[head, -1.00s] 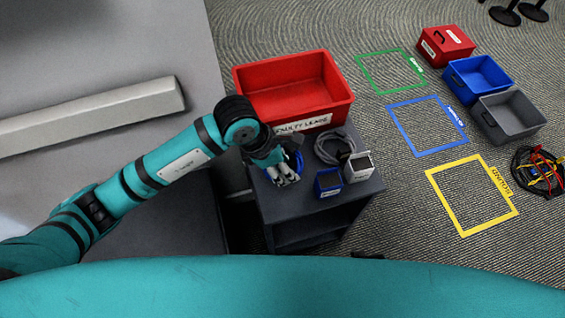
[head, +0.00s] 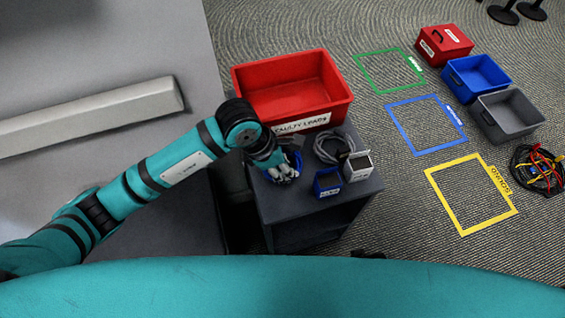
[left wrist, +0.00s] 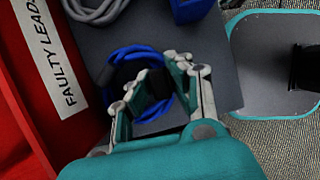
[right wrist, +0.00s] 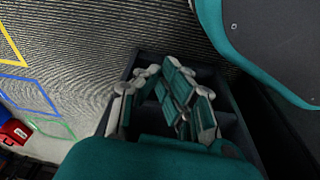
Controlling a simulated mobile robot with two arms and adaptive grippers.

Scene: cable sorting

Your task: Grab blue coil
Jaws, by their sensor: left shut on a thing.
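The blue coil (head: 297,160) is at the left part of the dark cart top, just in front of the red bin. My left gripper (head: 283,173) reaches down onto its near side and hides part of it. In the left wrist view the coil (left wrist: 133,52) loops behind and beside the fingers of my left gripper (left wrist: 160,82), which are shut on it. A black piece shows between the fingers. I cannot tell whether the coil touches the cart top. My right gripper (right wrist: 160,75) holds nothing visible and is over the cart's side shelves; its fingertips are close together.
The red bin (head: 335,111) labelled faulty leads stands behind the coil. A grey coil (head: 333,149), a small blue box (head: 327,183) and a small white box (head: 358,167) crowd the cart's right side. Floor bins and taped squares lie farther right.

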